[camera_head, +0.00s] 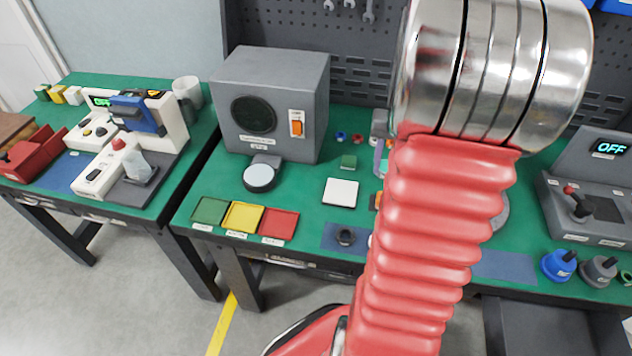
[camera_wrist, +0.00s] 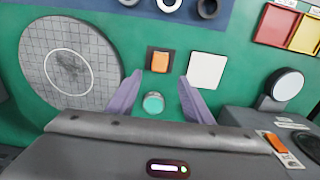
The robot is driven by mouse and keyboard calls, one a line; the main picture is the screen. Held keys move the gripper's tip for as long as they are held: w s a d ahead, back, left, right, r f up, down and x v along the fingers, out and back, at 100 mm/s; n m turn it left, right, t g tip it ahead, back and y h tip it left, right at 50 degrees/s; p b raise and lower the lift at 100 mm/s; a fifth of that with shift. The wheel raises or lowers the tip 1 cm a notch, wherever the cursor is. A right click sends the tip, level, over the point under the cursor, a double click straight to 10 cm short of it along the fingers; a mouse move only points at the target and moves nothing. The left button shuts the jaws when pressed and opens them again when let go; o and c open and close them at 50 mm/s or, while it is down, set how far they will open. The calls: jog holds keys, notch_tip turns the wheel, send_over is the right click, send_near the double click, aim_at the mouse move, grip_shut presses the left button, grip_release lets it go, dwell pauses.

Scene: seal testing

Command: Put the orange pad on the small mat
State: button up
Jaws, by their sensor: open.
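The orange pad (camera_wrist: 159,62) is a small rounded square lying on a dark square base in the wrist view. In the head view an orange edge (camera_head: 376,200) shows beside my arm, which hides most of that spot. A flat white square (camera_wrist: 207,70) lies just right of the pad, apart from it; it also shows in the head view (camera_head: 341,192). I cannot tell whether the white square or the dark base is the small mat. My gripper (camera_wrist: 161,76) is open and empty, its lavender fingers pointing toward the pad, with their tips on either side of its near edge.
A teal round-topped piece (camera_wrist: 153,102) sits between my fingers. A large round gridded disc (camera_wrist: 70,65) lies left. Rings (camera_wrist: 168,5) lie on a blue strip.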

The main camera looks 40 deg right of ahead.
jog(key=w+a+r+n+t+h, duration=0.1)
jog(key=w+a+r+n, duration=0.1)
jog(key=a+r, duration=0.5)
jog(key=w+a+r+n+t, duration=0.1)
jog(key=w+a+r+n, duration=0.15)
jog(key=a, duration=0.85)
jog(key=s+a+r+n+t, duration=0.1)
jog(key=s+a+n, duration=0.1)
jog(key=a, duration=0.6)
jog(key=s+a+r+n+t+y, duration=0.1)
jog(key=s+a+r+n+t, duration=0.1)
jog(key=a, duration=0.7)
jog(key=s+n, duration=0.1)
jog(key=s, duration=0.1)
jog(key=shift+s+a+t, duration=0.3)
jog(key=shift+s, duration=0.05)
jog(key=shift+c, duration=0.5)
